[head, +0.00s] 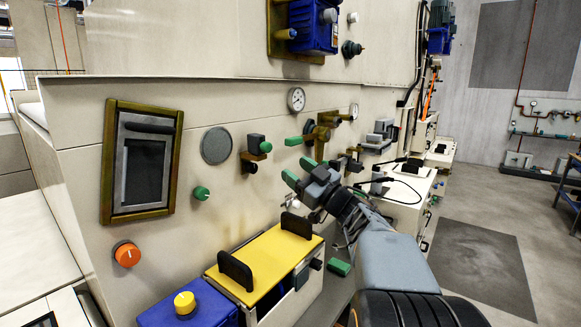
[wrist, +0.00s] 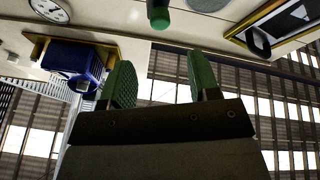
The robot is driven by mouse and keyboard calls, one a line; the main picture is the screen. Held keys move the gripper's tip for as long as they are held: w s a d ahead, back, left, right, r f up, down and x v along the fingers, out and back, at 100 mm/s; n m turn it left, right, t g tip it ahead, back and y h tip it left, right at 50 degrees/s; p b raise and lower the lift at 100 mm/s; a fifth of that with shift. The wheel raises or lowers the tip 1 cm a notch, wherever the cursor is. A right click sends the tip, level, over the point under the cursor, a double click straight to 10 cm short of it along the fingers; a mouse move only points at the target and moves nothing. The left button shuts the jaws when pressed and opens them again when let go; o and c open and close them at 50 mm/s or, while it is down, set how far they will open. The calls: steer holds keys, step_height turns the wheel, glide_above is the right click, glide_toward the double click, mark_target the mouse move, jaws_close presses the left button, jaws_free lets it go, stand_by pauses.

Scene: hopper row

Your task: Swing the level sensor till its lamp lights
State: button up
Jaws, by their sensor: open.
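No part is labelled as the level sensor, and I cannot tell for certain which it is. A small dark-grey block with a green end (head: 258,145) sits on a brass bracket on the cream panel. To its right, a brass fitting (head: 322,132) has a green-tipped lever (head: 294,141). No lit lamp is clear. My gripper (head: 298,172) is open and empty, its green fingertips in front of the panel, below the lever and apart from it. In the wrist view my gripper (wrist: 163,84) shows both fingers spread, with a green cylinder end (wrist: 158,14) beyond them.
A yellow-topped box (head: 265,262) with black handles stands below, beside a blue box with a yellow knob (head: 184,302). The panel bears an orange knob (head: 127,254), a green knob (head: 202,193), a framed window (head: 143,160) and a gauge (head: 296,99). Floor is open at right.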

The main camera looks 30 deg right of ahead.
mark_target(269, 149)
steer(key=p+x, duration=0.9)
steer(key=x, duration=0.2)
steer(key=shift+w+a+r, duration=0.2)
steer(key=shift+w, duration=0.1)
stand_by(0.4)
